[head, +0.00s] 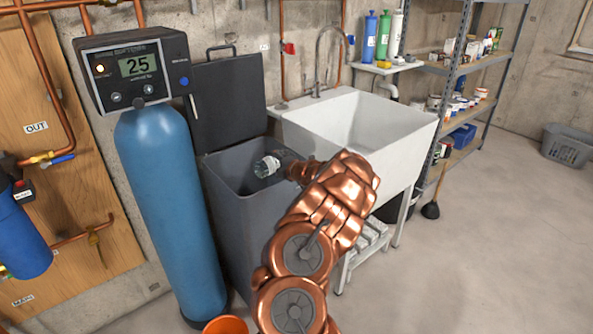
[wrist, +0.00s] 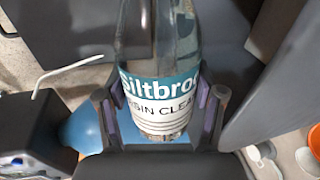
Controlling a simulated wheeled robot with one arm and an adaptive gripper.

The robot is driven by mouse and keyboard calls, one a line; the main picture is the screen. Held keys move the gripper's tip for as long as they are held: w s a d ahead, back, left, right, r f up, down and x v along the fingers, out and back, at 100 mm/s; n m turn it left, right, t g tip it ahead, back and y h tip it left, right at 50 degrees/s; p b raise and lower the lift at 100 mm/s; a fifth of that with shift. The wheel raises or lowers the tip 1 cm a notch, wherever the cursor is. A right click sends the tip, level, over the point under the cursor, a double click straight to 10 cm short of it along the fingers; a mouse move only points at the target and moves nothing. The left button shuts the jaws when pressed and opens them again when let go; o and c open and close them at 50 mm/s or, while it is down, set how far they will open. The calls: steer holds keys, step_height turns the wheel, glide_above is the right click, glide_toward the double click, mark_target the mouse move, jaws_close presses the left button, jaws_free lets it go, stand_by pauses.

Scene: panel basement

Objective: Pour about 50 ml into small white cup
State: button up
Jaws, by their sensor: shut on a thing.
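My gripper (wrist: 163,104) is shut on a clear bottle (wrist: 160,50) with a teal and white label; purple-padded fingers press on both its sides. In the head view the bottle (head: 267,166) lies tilted over the open top of the grey tank, with my gripper (head: 289,171) just to its right. The label is partly cut off, but "Siltbro" and "CLEA" can be read. The bottle's neck and mouth are out of the wrist view.
The grey tank (head: 215,205) stands between the blue softener cylinder (head: 165,190) and the white sink (head: 400,135). Its dark lid (head: 228,100) stands raised behind. An orange bucket (head: 226,325) is at the bottom edge.

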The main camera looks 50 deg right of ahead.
steer(key=shift+r, duration=0.1)
steer(key=shift+w+a+p, duration=0.15)
steer(key=shift+a+p, duration=0.15)
steer(key=shift+a, duration=0.25)
steer(key=shift+a+p, duration=0.1)
steer(key=shift+p, duration=0.35)
stand_by(1.2)
